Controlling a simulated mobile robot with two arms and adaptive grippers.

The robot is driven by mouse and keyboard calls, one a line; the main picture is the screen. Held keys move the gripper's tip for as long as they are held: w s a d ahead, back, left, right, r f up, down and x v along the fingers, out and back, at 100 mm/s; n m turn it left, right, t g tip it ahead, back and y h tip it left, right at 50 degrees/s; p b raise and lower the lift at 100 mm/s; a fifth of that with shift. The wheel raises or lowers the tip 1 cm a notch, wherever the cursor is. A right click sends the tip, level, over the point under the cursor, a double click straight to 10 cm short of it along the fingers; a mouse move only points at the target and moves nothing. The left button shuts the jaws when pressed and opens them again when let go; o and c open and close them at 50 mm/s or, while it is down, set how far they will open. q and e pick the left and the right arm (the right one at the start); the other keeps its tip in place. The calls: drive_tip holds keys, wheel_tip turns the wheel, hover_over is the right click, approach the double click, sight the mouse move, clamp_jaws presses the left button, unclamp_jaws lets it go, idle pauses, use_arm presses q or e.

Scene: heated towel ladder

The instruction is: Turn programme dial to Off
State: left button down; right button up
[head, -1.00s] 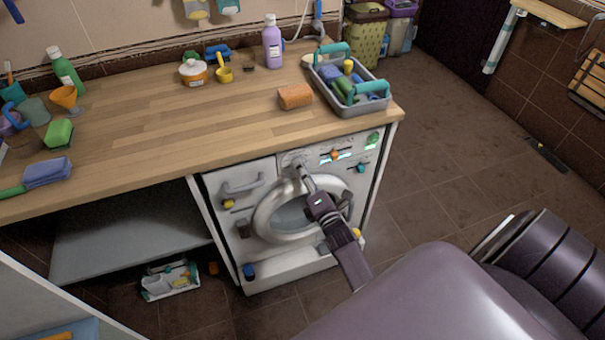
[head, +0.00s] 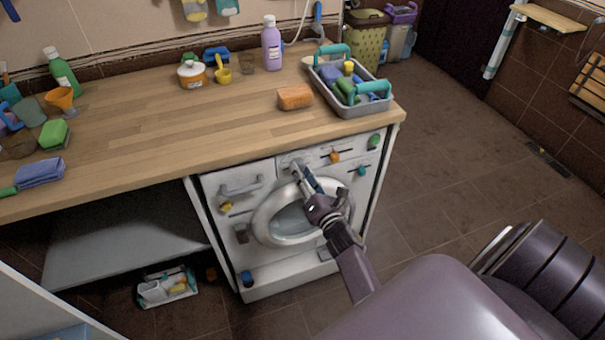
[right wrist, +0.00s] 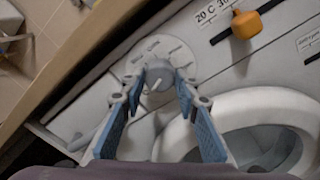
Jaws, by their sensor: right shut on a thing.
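The programme dial (right wrist: 160,76) is a round grey knob with a pale pointer line, on a light disc with small marks that I cannot read. It sits on the upper front panel of the white washing machine (head: 265,285). My right gripper (right wrist: 163,72) has its two blue-padded fingers on either side of the dial, with the tips closed on it. In the head view the right gripper (head: 296,166) reaches the panel from the lower right, and its tips largely hide the dial. My left gripper is not in view.
An orange slider knob (head: 335,156), a green knob (head: 374,140) and a teal knob (head: 361,171) are right of the dial. The round door (head: 262,222) is below. The wooden worktop (head: 180,130) overhangs the panel, with a grey caddy (head: 352,108) on its right end.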

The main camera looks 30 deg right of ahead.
drive_tip(key=shift+f, duration=0.1)
drive_tip(key=o, duration=1.2)
drive_tip(key=shift+c, duration=0.2)
drive_tip(key=s+a, duration=0.2)
drive_tip(key=s, duration=0.9)
drive_tip(key=shift+s+a, duration=0.15)
drive_tip(key=shift+s, duration=0.25)
